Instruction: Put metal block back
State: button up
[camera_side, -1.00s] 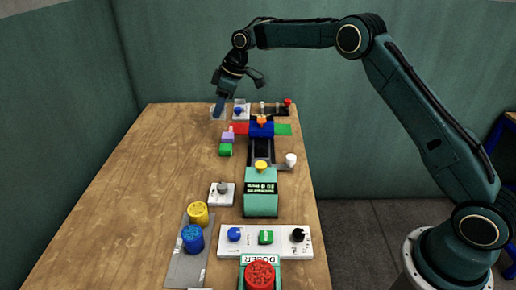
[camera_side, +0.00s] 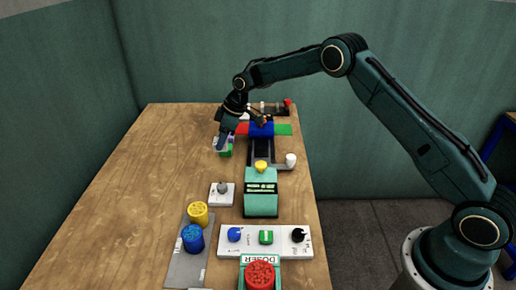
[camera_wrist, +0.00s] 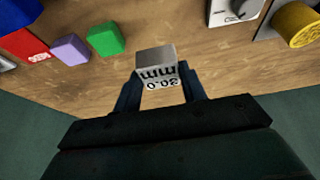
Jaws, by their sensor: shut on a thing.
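The metal block (camera_wrist: 156,62) is grey, with black markings on a pale face, in the wrist view. My gripper (camera_wrist: 160,84) is shut on it, with one dark finger on each side. In the side view, my gripper (camera_side: 221,145) hangs over the far part of the table, near the green block. The metal block is hard to make out there. A purple block (camera_wrist: 70,49) and a green block (camera_wrist: 105,39) lie to the left of the metal block in the wrist view. Where the metal block belongs cannot be told.
A press with a blue part (camera_side: 262,129) and red and green side plates stands right of my gripper. A teal unit (camera_side: 261,193), a white control panel (camera_side: 265,252) and yellow (camera_side: 198,214) and blue (camera_side: 193,238) cylinders are nearer the camera. The table's left side is clear.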

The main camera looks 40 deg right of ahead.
aim_at(223, 149)
jog(key=shift+f, duration=2.1)
jog(key=shift+f, duration=0.15)
jog(key=shift+f, duration=1.95)
jog(key=shift+f, duration=0.15)
jog(key=o, duration=1.2)
jog(key=shift+c, duration=0.2)
jog(key=v, duration=1.2)
